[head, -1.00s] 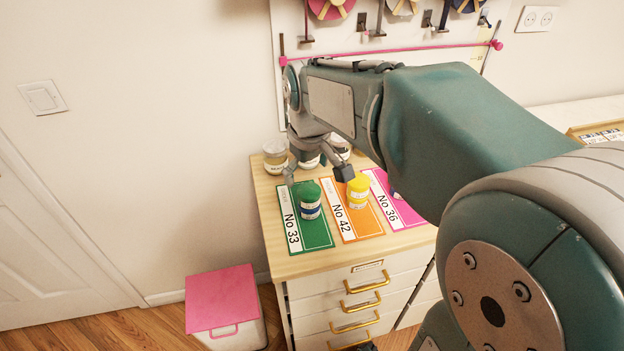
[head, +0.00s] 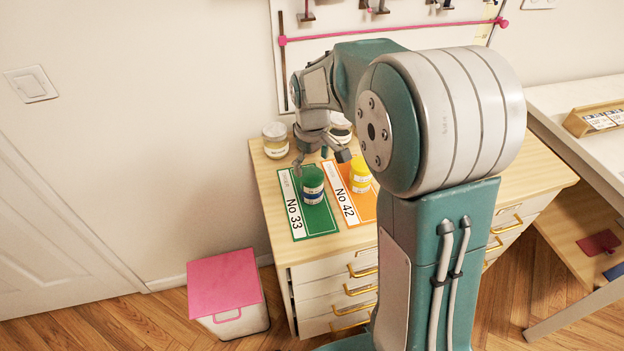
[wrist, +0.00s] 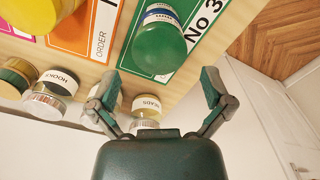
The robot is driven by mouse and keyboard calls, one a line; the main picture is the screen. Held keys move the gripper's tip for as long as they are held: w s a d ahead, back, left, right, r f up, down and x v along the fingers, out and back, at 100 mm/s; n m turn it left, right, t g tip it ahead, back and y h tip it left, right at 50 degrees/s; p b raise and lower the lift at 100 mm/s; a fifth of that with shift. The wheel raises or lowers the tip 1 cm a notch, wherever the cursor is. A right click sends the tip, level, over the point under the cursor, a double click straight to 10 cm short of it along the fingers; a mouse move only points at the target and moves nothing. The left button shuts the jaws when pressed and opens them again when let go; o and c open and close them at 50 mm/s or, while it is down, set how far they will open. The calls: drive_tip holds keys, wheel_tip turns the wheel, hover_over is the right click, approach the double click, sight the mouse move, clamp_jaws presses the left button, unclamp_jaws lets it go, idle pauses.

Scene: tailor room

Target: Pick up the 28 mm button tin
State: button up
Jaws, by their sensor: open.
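I cannot read "28 mm" on any tin. A green-lidded tin (head: 313,186) with a white and blue label stands on the green No 33 card (head: 318,221). A yellow tin (head: 360,178) stands on the orange No 42 card (head: 343,203). My gripper (head: 322,162) is open and empty, behind the green tin in the head view. In the wrist view the green tin (wrist: 158,48) lies ahead of the gap between my open fingers (wrist: 160,88), apart from them. The yellow tin (wrist: 38,8) is partly cut off at the upper left there.
Jars stand at the back of the wooden top, one (head: 275,140) at its left; in the wrist view one is labelled HOOKS (wrist: 52,92) and one BEADS (wrist: 146,108). A pink-lidded bin (head: 226,287) stands on the floor. My arm hides the cabinet top's right part.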

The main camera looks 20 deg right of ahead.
sight(311, 174)
wheel_tip(311, 174, down, 5)
drive_tip(key=shift+w+r, duration=0.1)
drive_tip(key=shift+w, duration=0.05)
drive_tip(key=c, duration=1)
drive_tip(key=shift+c, duration=0.2)
